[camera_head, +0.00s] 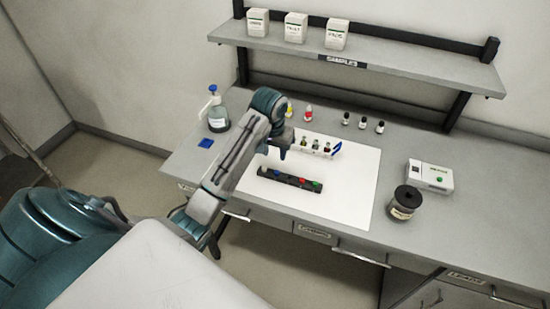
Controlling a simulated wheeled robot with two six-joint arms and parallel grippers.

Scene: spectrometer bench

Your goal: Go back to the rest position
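My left arm reaches in from the left over the bench. Its gripper (283,150) points down above the white mat (345,192), close to the left end of a white rack (326,153) with several small vials. I cannot make out whether its fingers are apart or whether they hold anything. A black strip (291,180) with blue, red and green spots lies on the mat, just in front of the gripper. My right gripper is not in view.
A wash bottle (217,117) and blue square (206,142) are left of my arm. Small bottles (363,122) stand behind the mat. A black-lidded jar (403,203) and white device (430,176) are right. A shelf (400,64) with white boxes (296,27) overhangs the back.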

